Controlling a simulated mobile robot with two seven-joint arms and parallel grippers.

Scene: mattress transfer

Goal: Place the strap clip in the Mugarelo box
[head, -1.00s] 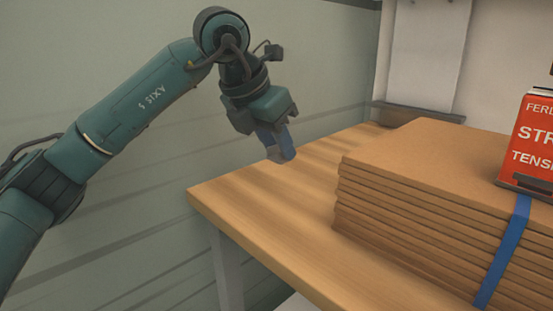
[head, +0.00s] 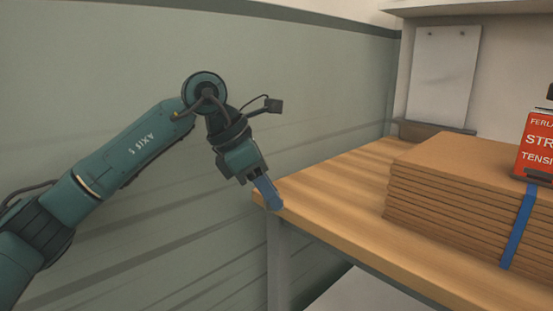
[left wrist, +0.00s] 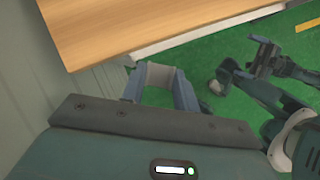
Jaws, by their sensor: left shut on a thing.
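My left gripper (head: 267,193) hangs just off the near left corner of the wooden table in the head view, pointing down and to the right. In the left wrist view its blue-grey fingers (left wrist: 160,88) are shut on a small pale grey piece (left wrist: 158,75), which looks like the strap clip. The fingers hide much of it in the head view. My right arm (left wrist: 270,60) shows dark at the right of the left wrist view, over the green floor. Its jaw state is unclear. No box marked Mugarelo shows.
A stack of brown cardboard sheets (head: 460,170) with a blue strap (head: 518,228) lies on the wooden table (head: 335,200). A red box (head: 537,148) with partly cut-off lettering stands on the stack. A green wall (head: 130,75) runs behind my left arm. Bare tabletop lies left of the stack.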

